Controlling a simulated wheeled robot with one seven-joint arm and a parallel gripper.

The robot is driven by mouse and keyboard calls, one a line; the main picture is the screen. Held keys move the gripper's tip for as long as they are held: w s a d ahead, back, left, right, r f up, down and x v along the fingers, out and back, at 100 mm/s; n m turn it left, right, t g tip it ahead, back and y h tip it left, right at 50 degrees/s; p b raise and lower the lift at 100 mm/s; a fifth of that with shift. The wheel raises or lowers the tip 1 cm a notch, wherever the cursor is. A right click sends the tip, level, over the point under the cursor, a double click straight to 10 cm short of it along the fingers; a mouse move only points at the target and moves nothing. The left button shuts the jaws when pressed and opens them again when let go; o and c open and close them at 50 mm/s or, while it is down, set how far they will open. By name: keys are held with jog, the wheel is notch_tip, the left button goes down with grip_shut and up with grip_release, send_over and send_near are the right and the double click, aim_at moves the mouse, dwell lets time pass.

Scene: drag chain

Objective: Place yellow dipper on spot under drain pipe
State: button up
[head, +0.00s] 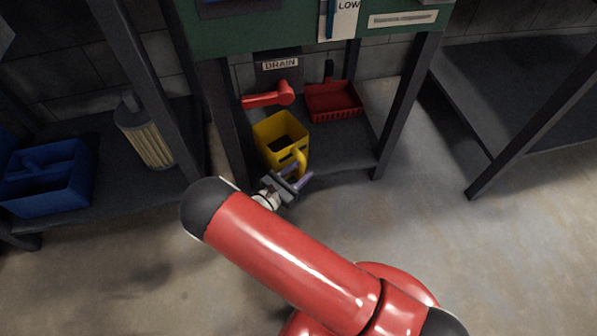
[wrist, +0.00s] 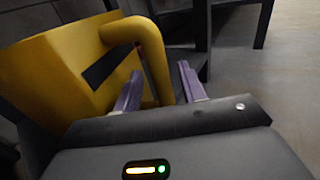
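The yellow dipper (head: 270,135) stands upright on the lower shelf, just in front of and below the red drain pipe (head: 268,98). I cannot tell whether it is directly under the pipe's end. Its curved handle faces my gripper (head: 289,183). In the wrist view the dipper (wrist: 55,75) fills the left side. There, the purple fingers of my gripper (wrist: 160,88) are apart, with the dipper's handle (wrist: 155,62) running down between them. Gaps show on both sides of the handle. The spot on the shelf is not visible.
A red tray (head: 333,101) sits behind right on the lower shelf (head: 335,150). Dark table legs (head: 405,105) stand at either side. A blue caddy (head: 45,180) and a ribbed cylinder (head: 148,138) stand at left. The floor at right is clear.

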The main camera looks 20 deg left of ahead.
jog(key=v, duration=1.2)
jog(key=shift+r, duration=0.15)
dwell(0.3)
